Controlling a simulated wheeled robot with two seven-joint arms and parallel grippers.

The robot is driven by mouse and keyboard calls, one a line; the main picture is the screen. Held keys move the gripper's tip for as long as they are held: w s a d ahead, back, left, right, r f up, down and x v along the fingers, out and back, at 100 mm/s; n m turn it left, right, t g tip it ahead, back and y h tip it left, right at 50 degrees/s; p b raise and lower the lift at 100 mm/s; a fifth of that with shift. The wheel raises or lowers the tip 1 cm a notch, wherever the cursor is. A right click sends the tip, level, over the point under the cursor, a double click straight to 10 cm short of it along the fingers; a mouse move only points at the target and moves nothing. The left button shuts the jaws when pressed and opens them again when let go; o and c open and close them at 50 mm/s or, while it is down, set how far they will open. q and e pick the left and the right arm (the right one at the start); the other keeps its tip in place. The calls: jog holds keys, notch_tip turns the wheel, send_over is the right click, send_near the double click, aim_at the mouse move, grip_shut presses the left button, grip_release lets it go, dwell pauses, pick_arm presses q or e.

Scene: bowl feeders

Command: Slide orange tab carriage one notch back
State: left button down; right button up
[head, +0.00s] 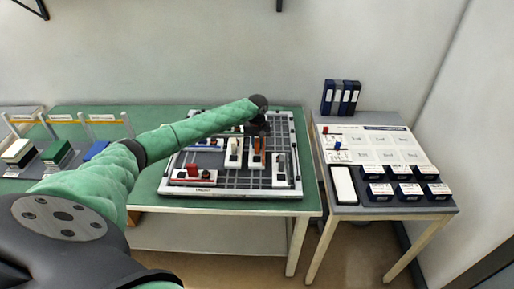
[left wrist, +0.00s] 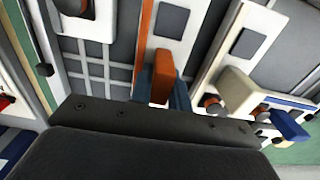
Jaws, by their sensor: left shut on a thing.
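The orange tab carriage (head: 257,157) stands on the gridded board, just below my left gripper in the head view. In the left wrist view its upright orange tab (left wrist: 161,78) sits between dark fingers. My left gripper (head: 258,133) reaches over the board from the left and is shut on this tab; it also shows in the left wrist view (left wrist: 163,92). An orange strip (left wrist: 147,35) runs along the white carriage beside a dark square. The gripper hides the far end of the carriage in the head view. My right gripper is not in view.
The gridded board (head: 296,135) lies on a green table (head: 230,206). A beige tab (left wrist: 236,93) and a blue tab (left wrist: 290,126) stand nearby. A carriage with a red knob (head: 192,170) lies front left. A side table (head: 400,210) holds several dark boxes.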

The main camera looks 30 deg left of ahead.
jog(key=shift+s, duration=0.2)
pick_arm(q)
jog(key=c, duration=1.3)
grip_release()
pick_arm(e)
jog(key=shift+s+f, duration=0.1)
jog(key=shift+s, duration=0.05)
pick_arm(q)
jog(key=shift+r, duration=0.15)
notch_tip(320, 180, up, 6)
jog(key=b, duration=0.2)
jog(key=shift+r+b, duration=0.2)
jog(key=shift+b, duration=0.2)
jog(key=shift+r, duration=0.6)
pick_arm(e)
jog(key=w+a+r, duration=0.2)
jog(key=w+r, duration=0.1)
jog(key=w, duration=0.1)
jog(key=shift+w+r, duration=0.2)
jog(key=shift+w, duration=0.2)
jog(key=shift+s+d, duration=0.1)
